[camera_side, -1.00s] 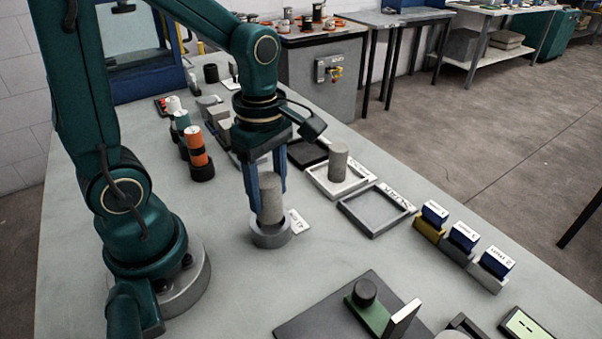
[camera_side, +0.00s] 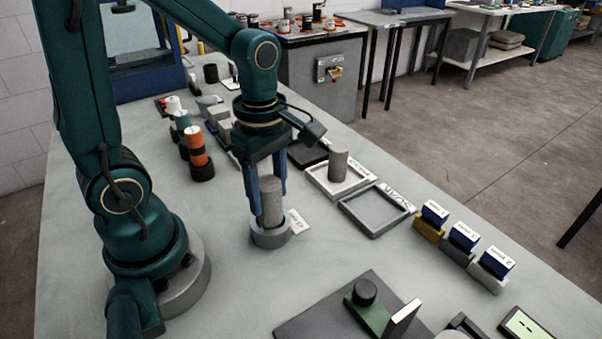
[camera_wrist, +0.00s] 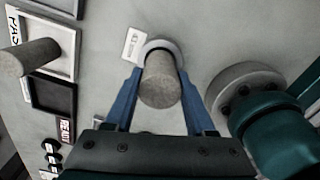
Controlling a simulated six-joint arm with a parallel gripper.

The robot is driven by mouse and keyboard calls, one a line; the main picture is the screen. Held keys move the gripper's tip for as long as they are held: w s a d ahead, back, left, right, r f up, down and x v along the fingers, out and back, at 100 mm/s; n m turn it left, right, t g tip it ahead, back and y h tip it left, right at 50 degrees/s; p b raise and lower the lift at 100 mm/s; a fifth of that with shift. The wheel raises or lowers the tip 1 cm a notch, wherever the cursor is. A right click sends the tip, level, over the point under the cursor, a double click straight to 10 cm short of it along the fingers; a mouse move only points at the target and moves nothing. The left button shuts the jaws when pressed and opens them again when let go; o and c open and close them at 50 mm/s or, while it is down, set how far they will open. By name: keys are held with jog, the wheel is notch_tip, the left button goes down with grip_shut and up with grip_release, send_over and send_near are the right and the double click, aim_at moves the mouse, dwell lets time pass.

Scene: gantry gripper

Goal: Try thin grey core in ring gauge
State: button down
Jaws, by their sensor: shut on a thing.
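The thin grey core (camera_side: 271,200) stands upright between the two blue fingers of my gripper (camera_side: 266,192), which is shut on it. The core's lower end is at the grey ring gauge (camera_side: 270,238) on the bench, and the ring's rim hides that end. In the wrist view the core (camera_wrist: 160,82) overlaps the ring (camera_wrist: 172,46), which shows behind it. I cannot tell how deep the core sits in the ring.
A second grey core (camera_side: 338,162) stands in a white-rimmed tray (camera_side: 352,187). An empty grey-framed tray (camera_side: 376,228) lies beside it. Orange-topped cylinder (camera_side: 197,150) stands left of my gripper. Blue labelled blocks (camera_side: 463,237) stand at right.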

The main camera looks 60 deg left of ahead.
jog(key=shift+f, duration=0.4)
jog(key=shift+c, duration=0.8)
grip_release()
jog(key=shift+r, duration=0.1)
jog(key=shift+r, duration=2.45)
